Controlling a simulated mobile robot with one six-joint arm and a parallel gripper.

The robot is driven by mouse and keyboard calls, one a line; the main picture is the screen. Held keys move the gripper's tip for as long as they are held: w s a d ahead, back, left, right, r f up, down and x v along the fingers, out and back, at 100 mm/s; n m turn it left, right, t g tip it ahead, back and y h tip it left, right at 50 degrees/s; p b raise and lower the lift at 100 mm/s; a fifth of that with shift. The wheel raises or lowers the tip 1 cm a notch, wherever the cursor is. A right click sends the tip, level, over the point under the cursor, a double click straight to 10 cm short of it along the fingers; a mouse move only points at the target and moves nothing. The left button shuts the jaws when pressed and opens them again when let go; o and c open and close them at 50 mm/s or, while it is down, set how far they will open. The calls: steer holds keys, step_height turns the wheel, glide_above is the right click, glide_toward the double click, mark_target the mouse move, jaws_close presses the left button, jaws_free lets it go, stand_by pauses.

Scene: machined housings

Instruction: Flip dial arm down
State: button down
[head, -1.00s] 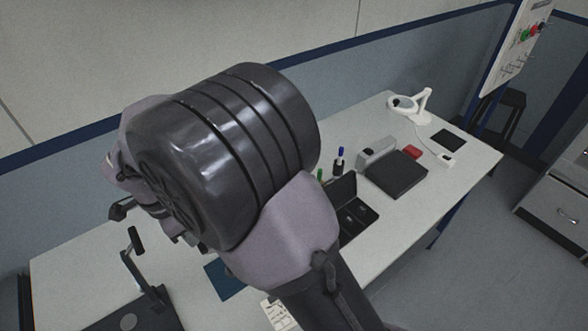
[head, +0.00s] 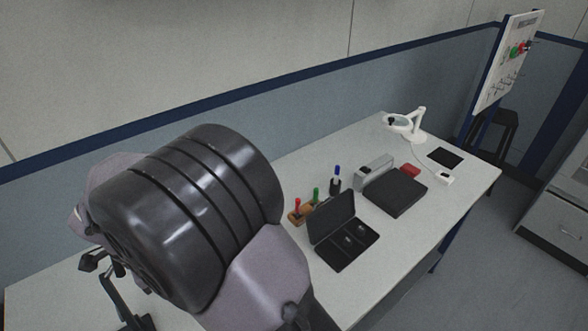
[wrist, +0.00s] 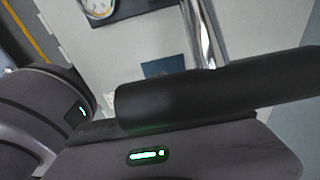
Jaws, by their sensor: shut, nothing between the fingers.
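A round white-faced dial (wrist: 98,7) shows in part at the top left of the wrist view. A shiny metal post (wrist: 199,35) stands right of it, and a thick black bar (wrist: 215,92) crosses in front of the post's lower end. I cannot tell if they touch. My gripper (wrist: 175,140) fills the bottom of the wrist view; it is shut and empty, its fingertips not clearly visible. In the head view, part of a dark upright stand (head: 124,300) shows at the lower left. My arm hides much of that area.
The white bench (head: 430,215) holds an open black case (head: 345,255), a closed dark box (head: 396,190), a marker stand (head: 300,213) and a white magnifier lamp (head: 412,126). A blue sheet (wrist: 163,68) lies beyond the bar. A wall panel (head: 250,145) runs behind the bench.

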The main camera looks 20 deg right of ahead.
steer(key=shift+r, duration=0.1)
step_height(320, 180, up, 17)
steer(key=a+p, duration=0.2)
steer(key=p, duration=0.2)
steer(key=shift+s+p, duration=0.3)
steer(key=shift+p, duration=0.1)
